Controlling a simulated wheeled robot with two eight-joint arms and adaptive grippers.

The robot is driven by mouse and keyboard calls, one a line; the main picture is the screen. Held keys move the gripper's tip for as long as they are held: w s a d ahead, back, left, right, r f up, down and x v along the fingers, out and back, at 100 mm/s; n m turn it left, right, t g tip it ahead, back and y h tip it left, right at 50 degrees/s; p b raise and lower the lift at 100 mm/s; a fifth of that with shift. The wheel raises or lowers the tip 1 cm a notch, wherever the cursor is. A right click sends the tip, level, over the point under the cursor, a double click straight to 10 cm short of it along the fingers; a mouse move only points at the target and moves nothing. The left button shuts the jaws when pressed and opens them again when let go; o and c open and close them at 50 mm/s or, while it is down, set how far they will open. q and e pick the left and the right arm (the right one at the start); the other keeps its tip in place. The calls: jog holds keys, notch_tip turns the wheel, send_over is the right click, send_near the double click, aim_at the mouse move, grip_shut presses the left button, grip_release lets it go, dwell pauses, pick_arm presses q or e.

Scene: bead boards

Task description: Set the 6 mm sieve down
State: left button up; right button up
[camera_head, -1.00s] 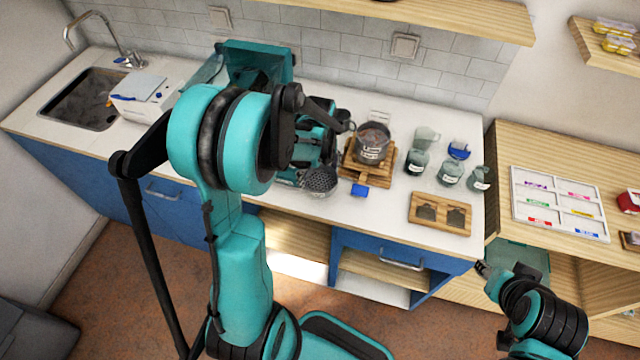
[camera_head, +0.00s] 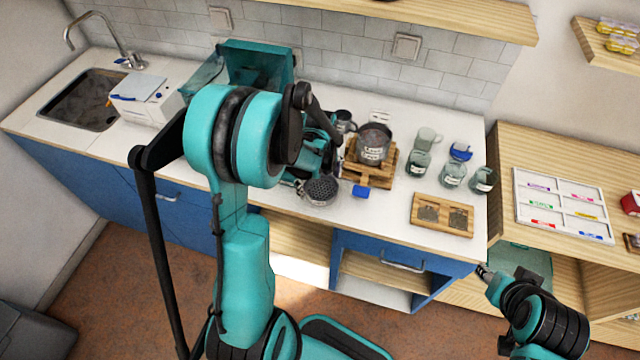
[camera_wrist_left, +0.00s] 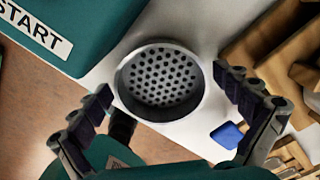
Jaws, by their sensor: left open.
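The sieve (camera_head: 321,191), a round grey cup with a perforated face, is at the counter's front, left of a small blue block. In the left wrist view the sieve (camera_wrist_left: 160,84) shows its holes face on, over the white counter. My left gripper (camera_wrist_left: 164,84) is open, with a finger on either side of the sieve and gaps visible between them. In the head view my left arm partly hides that gripper. Whether the sieve rests fully on the counter is hard to tell. My right gripper (camera_head: 483,271) is low at the right, away from the sieve; its jaws are too small to read.
A teal machine marked START (camera_wrist_left: 60,30) stands close left of the sieve. The blue block (camera_head: 361,191) and a wooden stand (camera_head: 384,178) with a pot (camera_head: 373,144) are to its right. Several jars and a wooden holder (camera_head: 442,215) stand further right.

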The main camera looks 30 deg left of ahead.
aim_at(320, 190)
pick_arm(q)
jog(key=shift+r, duration=0.1)
jog(key=shift+r, duration=0.3)
notch_tip(320, 190, up, 12)
jog(key=f+p, duration=0.1)
jog(key=p, duration=0.3)
jog(key=s+d+r+n+t, duration=0.3)
jog(key=s+d+r+n, duration=0.1)
jog(key=n, duration=0.7)
jog(key=s+d+r+n+t, duration=0.4)
jog(key=s+d+n, duration=0.3)
jog(key=n, duration=0.4)
jog(key=shift+s+d+r+n, duration=0.15)
jog(key=shift+d+r+n, duration=0.05)
jog(key=shift+r+n, duration=0.1)
jog(key=shift+f, duration=0.1)
